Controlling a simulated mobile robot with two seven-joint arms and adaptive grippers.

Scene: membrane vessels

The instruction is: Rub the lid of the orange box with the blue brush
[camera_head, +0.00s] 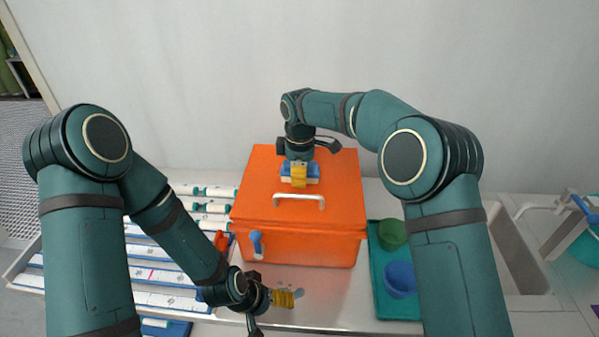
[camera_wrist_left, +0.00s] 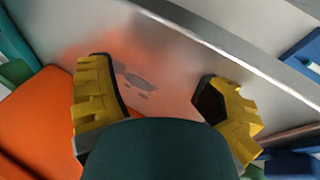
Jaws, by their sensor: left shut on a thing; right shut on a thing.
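The orange box (camera_head: 298,245) stands closed on the table, with a pale handle (camera_head: 299,197) on its lid (camera_head: 258,190). My right gripper (camera_head: 299,178) is shut on the blue brush (camera_head: 313,171), which is over the lid behind the handle and appears to touch it. My left gripper (camera_head: 284,298) is low in front of the box. In the left wrist view its yellow fingers (camera_wrist_left: 160,100) stand apart with tabletop between them, and I see no held thing. The orange box (camera_wrist_left: 35,120) shows at the left there.
A green tray (camera_head: 380,300) with a green tub (camera_head: 392,234) and a blue tub (camera_head: 400,279) lies right of the box. White racks (camera_head: 150,275) fill the left side. A sink (camera_head: 518,265) is at the right. Dark spots mark the table near my left gripper.

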